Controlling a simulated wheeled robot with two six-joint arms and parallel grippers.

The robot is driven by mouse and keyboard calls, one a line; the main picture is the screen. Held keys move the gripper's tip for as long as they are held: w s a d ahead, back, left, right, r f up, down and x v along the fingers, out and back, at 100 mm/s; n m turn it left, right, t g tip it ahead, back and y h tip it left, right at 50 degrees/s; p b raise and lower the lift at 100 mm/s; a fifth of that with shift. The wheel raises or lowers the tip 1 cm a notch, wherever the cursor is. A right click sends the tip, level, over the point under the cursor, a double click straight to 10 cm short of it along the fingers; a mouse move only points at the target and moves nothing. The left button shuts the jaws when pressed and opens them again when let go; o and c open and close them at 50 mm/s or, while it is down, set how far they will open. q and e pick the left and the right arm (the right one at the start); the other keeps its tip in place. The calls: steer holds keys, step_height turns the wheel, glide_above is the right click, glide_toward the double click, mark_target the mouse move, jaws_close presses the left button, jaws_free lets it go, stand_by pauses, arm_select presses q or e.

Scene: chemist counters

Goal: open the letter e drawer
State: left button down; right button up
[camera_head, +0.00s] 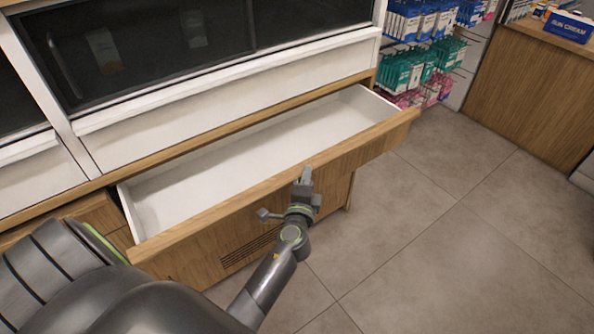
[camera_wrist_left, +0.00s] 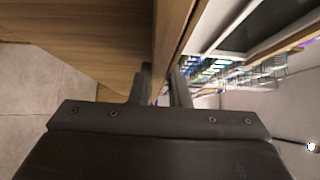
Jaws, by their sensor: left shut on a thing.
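A wide wooden drawer (camera_head: 270,177) with a white, empty inside is pulled well out of the counter in the head view. I cannot read any letter on it, so I cannot tell if it is the letter e drawer. My left gripper (camera_head: 304,180) is at the top edge of the drawer front, near its middle, and is shut on it. In the left wrist view my left gripper's fingers (camera_wrist_left: 163,85) lie on both sides of a thin wooden edge, which they partly hide. My right gripper is not in view.
A dark glass display (camera_head: 150,45) stands above the drawer. Shelves with blue, green and pink packs (camera_head: 420,60) are at the back right. A wooden counter (camera_head: 530,85) stands at the far right. The tiled floor (camera_head: 440,230) on the right is clear.

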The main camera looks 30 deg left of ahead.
arm_select(q)
steer(key=shift+s+d, duration=0.2)
steer(key=shift+d, duration=0.3)
steer(key=shift+s+d, duration=0.2)
steer(key=shift+d, duration=0.3)
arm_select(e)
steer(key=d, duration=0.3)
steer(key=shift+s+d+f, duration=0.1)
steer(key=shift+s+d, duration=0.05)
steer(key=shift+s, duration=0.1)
